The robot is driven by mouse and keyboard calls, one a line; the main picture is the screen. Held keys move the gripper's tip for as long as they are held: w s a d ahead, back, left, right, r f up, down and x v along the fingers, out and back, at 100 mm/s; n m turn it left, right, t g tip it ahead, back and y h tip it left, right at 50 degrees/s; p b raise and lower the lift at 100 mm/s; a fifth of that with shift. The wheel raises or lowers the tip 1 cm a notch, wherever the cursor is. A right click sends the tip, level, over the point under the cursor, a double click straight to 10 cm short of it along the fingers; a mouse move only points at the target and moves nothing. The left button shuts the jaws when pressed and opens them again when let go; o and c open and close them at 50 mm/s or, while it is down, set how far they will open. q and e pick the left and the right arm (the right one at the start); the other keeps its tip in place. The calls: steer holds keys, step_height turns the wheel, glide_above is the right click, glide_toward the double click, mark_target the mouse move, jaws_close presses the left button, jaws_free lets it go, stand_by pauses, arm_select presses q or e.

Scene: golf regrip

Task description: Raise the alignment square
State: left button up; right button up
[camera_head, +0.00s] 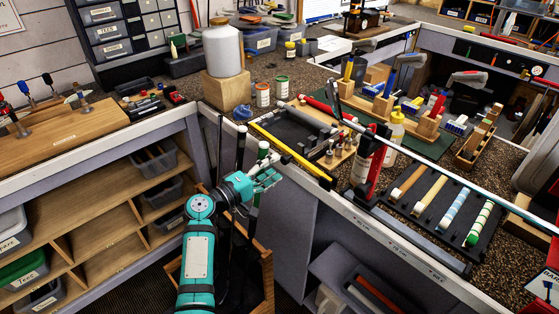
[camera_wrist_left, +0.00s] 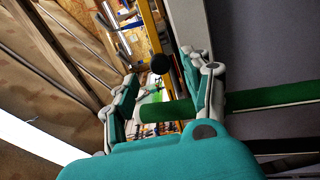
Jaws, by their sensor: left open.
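I cannot pick out the alignment square with certainty; a long yellow bar (camera_head: 290,155) with a black end lies along the bench's front edge. My left gripper (camera_head: 268,174) is in front of that edge, beside upright shafts with grips. In the left wrist view my left gripper (camera_wrist_left: 163,100) is open. A green grip (camera_wrist_left: 160,111) reaches in from the right, its end showing between the fingers; whether it touches them is unclear. A yellow bar (camera_wrist_left: 152,35) shows beyond the fingers. My right gripper is not in view.
A red clamp (camera_head: 376,170) stands on the bench edge to the right. A black rack (camera_head: 436,205) holds several grips. A spray bottle (camera_head: 395,128) and a black tray (camera_head: 297,130) are behind the edge. Dark shafts (camera_head: 240,148) stand close to my left gripper.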

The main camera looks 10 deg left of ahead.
mark_target(283, 162)
arm_select(q)
steer(key=shift+x, duration=1.6)
steer(key=shift+f, duration=0.1)
jaws_close()
